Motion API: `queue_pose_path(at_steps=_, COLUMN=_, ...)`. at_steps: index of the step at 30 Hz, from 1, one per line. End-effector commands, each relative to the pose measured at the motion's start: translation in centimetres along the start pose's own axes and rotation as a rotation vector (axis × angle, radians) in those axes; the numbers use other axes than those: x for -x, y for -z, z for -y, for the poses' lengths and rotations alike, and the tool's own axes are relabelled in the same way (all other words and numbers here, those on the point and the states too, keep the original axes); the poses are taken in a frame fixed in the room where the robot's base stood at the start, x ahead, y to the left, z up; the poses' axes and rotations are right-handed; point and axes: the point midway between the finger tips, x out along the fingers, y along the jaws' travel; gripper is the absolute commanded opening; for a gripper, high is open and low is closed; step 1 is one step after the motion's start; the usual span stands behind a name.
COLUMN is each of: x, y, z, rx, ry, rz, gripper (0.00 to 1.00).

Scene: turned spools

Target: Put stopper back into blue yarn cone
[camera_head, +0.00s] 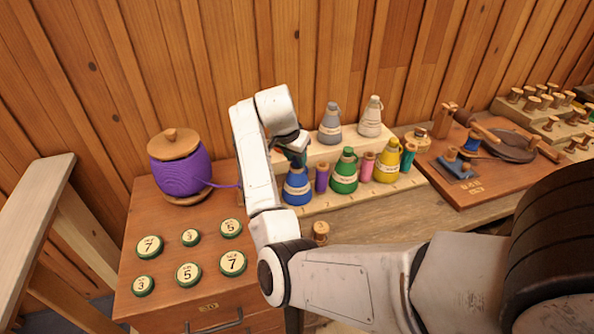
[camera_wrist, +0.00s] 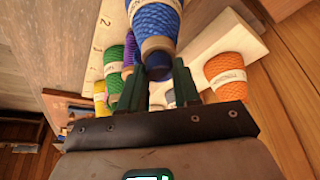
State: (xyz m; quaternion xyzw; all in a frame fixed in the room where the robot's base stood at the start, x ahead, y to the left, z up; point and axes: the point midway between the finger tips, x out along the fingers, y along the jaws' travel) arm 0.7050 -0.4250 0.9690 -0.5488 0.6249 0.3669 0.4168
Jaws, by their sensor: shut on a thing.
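The blue yarn cone (camera_head: 297,189) stands at the left end of the front row on the pale rack, with a light label band. In the wrist view the blue cone (camera_wrist: 156,18) is at top centre. My gripper (camera_head: 297,158) is right above this cone, pointing down. The stopper lies in line with the cone's tip. I cannot tell whether it is seated. In the head view my gripper hides it.
A purple spool (camera_head: 321,178), a green cone (camera_head: 345,171) and a yellow cone (camera_head: 388,160) stand close to the right. Grey (camera_head: 330,124) and cream (camera_head: 370,117) cones stand behind. An orange cone (camera_wrist: 226,72) shows in the wrist view. A purple yarn ball (camera_head: 180,172) is left.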

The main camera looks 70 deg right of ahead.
Motion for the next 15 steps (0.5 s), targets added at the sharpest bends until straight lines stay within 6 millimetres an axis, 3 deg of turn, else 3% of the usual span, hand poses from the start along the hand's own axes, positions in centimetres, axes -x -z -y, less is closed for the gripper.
queue_pose_path(at_steps=2, x=-0.37, y=-0.17, z=0.0, rx=0.0, ry=0.0, rz=0.0, gripper=0.04)
queue_pose_path(at_steps=3, x=-0.22, y=-0.1, z=0.01, rx=0.0, ry=0.0, rz=0.0, gripper=0.36)
queue_pose_path(at_steps=11, x=-0.19, y=-0.09, z=0.02, rx=0.0, ry=0.001, rz=0.0, gripper=0.6)
queue_pose_path(at_steps=15, x=-0.19, y=-0.08, z=0.02, rx=0.0, ry=0.001, rz=0.0, gripper=0.61)
